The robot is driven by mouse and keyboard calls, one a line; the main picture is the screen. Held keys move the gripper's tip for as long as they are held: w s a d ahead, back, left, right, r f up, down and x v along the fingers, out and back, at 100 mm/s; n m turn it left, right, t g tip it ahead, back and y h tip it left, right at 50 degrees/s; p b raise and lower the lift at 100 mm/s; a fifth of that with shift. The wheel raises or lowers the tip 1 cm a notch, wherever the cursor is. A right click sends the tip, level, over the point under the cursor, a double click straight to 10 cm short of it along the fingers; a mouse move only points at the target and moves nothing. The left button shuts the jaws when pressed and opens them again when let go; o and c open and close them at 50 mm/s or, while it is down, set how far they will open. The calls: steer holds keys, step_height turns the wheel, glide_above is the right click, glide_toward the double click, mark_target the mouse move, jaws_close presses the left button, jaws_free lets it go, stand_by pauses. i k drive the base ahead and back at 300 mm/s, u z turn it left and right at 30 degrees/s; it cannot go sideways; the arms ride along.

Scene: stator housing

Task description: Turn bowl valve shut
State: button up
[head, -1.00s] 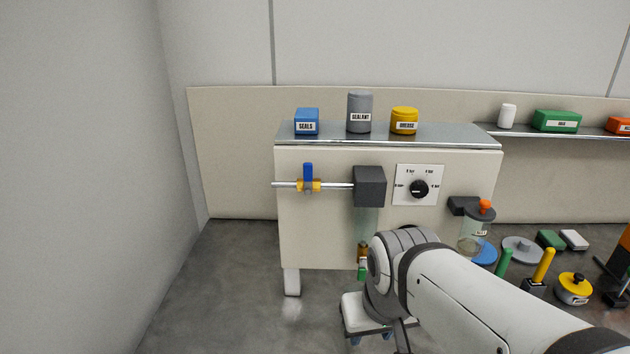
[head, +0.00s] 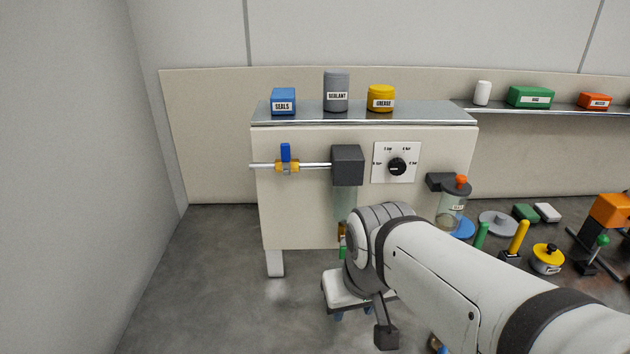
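A yellow valve body (head: 287,167) with an upright blue handle (head: 285,152) sits on a horizontal silver pipe (head: 316,165). The pipe runs into a dark grey block (head: 347,165) on the cabinet front. A pale clear bowl (head: 344,203) hangs under this block. Small orange-brown and green parts (head: 342,250) show below it, partly hidden by my arm. A second clear bowl (head: 449,214) with an orange knob (head: 461,181) hangs from a dark bracket at the right. I cannot tell which valve is the bowl valve.
The cream cabinet (head: 300,222) carries a blue seals box (head: 284,101), a grey sealant can (head: 336,92) and a yellow grease tub (head: 381,99). A dial (head: 397,166) is on its front. A white stool (head: 341,292) stands below. Floor at left is clear; several items lie right.

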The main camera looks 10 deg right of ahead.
mark_target(343, 245)
steer(key=z, duration=0.25)
steer(key=k, duration=0.5)
steer(key=u, duration=1.1)
steer(key=k, duration=0.8)
steer(key=z, duration=1.05)
steer(key=i, duration=1)
steer(key=z, duration=0.1)
